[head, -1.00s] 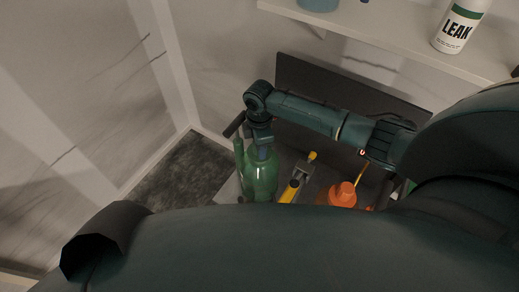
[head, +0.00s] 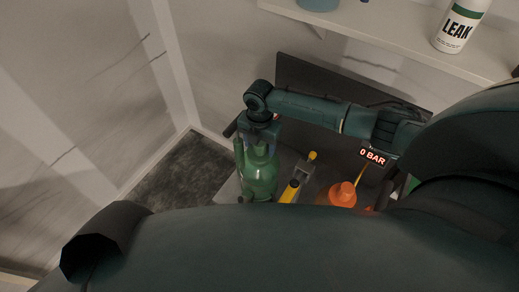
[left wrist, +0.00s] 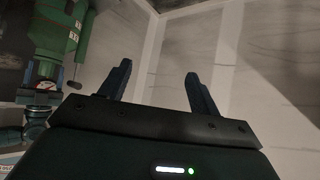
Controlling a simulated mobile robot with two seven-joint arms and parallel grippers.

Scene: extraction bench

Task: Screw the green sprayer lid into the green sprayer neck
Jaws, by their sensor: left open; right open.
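The green sprayer (head: 260,179) stands upright on the bench in the head view. My right gripper (head: 260,143) is open, pointing down just over the sprayer's top. It covers much of the neck and lid area, so I cannot tell the green lid apart or how it sits in the neck. My left gripper (left wrist: 156,75) is open and empty in the left wrist view, facing the pale walls. The left gripper does not show in the head view.
An orange bottle (head: 343,195) and a yellow-handled tool (head: 290,190) stand right of the sprayer. A display (head: 373,157) reads 0 BAR. A dark panel (head: 300,75) stands behind. A shelf (head: 400,50) holds a white LEAK bottle (head: 459,25).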

